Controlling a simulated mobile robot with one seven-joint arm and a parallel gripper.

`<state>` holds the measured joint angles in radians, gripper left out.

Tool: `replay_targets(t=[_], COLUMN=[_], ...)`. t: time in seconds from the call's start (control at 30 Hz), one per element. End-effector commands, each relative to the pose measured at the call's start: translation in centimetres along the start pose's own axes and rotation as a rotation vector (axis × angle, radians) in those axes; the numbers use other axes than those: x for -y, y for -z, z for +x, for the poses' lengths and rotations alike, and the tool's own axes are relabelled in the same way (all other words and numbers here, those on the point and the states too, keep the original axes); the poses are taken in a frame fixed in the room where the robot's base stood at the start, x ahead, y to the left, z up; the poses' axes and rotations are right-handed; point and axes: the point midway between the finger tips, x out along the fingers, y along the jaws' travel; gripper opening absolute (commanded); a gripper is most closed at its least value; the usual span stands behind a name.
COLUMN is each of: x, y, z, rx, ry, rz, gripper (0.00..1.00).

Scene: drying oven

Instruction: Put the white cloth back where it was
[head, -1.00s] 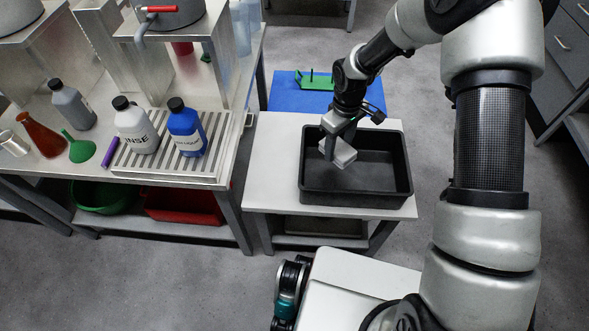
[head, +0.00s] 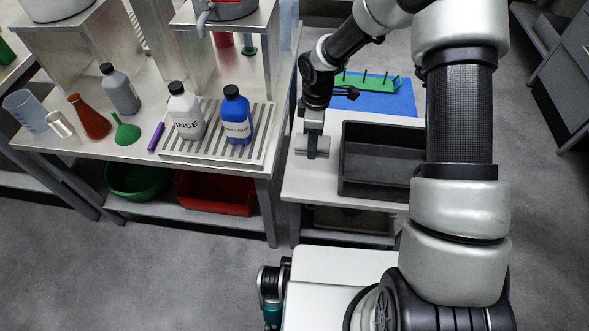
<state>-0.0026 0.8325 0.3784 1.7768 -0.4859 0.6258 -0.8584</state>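The white cloth (head: 300,146) shows as a small pale folded block at my fingertips, in the head view. My gripper (head: 313,147) points down over the white table top (head: 304,184), just left of the black tray (head: 372,183). It appears shut on the cloth, with a finger across the cloth's middle. The cloth is low over the table, and I cannot tell whether it touches the top. The tray looks empty in the part I see; my arm hides its right end.
A steel bench (head: 267,160) on the left holds a white bottle (head: 186,117), a blue bottle (head: 235,119), an orange flask (head: 89,119) and a green funnel (head: 126,132).

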Motion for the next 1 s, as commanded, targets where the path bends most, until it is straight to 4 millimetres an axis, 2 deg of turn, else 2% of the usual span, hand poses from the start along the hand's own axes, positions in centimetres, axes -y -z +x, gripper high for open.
replay_targets(t=[0.17, 0.33, 0.57, 0.7, 1.0], x=[0.1, 0.1, 0.1, 0.1, 0.0], y=[0.0, 0.0, 0.0, 0.0, 0.0], z=[1.9, 5.2, 7.6, 9.7, 10.1], rx=[0.001, 0.001, 0.001, 0.0, 0.0], ry=[0.003, 0.004, 0.002, 0.002, 0.0], rz=[-0.013, -0.011, -0.012, -0.01, -0.01], gripper=[0.29, 0.29, 0.29, 0.29, 0.29])
